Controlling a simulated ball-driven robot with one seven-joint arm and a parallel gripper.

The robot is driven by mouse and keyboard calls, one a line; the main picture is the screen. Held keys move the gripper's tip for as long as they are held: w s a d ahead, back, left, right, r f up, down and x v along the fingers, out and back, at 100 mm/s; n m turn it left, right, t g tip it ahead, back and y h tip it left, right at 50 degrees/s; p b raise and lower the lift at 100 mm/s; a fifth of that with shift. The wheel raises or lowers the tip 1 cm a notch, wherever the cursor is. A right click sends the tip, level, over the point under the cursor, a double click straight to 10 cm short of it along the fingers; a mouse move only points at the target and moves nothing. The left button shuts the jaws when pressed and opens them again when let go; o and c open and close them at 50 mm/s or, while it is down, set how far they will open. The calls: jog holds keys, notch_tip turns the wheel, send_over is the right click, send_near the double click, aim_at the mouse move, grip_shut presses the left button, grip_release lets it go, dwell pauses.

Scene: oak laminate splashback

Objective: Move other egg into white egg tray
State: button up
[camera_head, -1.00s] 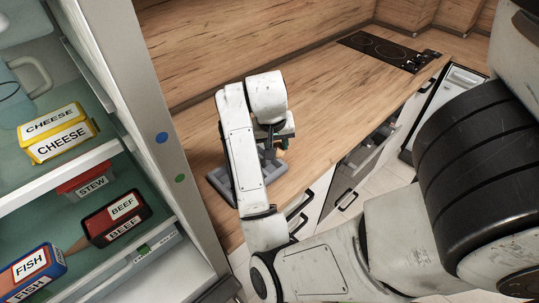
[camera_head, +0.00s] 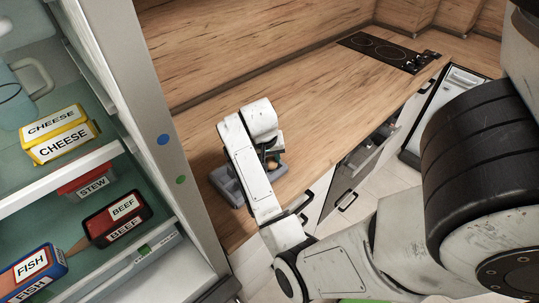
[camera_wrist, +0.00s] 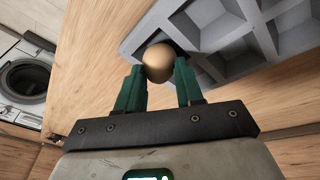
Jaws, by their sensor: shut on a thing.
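A brown egg (camera_wrist: 158,62) is held between the green fingers of my gripper (camera_wrist: 160,78) in the wrist view. The egg also shows as a small tan shape beside my gripper (camera_head: 271,160) in the head view. The egg tray (camera_wrist: 215,32) looks grey, with square compartments, and lies on the wooden counter. The egg overlaps the tray's near left edge in the wrist view; I cannot tell its height above it. In the head view my arm hides much of the tray (camera_head: 226,184). The compartments that show look empty.
An open fridge (camera_head: 160,110) stands at the left with cheese (camera_head: 60,135), stew, beef (camera_head: 115,217) and fish (camera_head: 33,270) packs. The counter (camera_head: 300,100) is clear up to the black hob (camera_head: 385,50). A washing machine (camera_wrist: 27,78) shows in the wrist view.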

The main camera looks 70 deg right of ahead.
jog(key=shift+f, duration=0.2)
jog(key=o, duration=1)
jog(key=shift+o, duration=0.2)
jog(key=shift+r, duration=0.1)
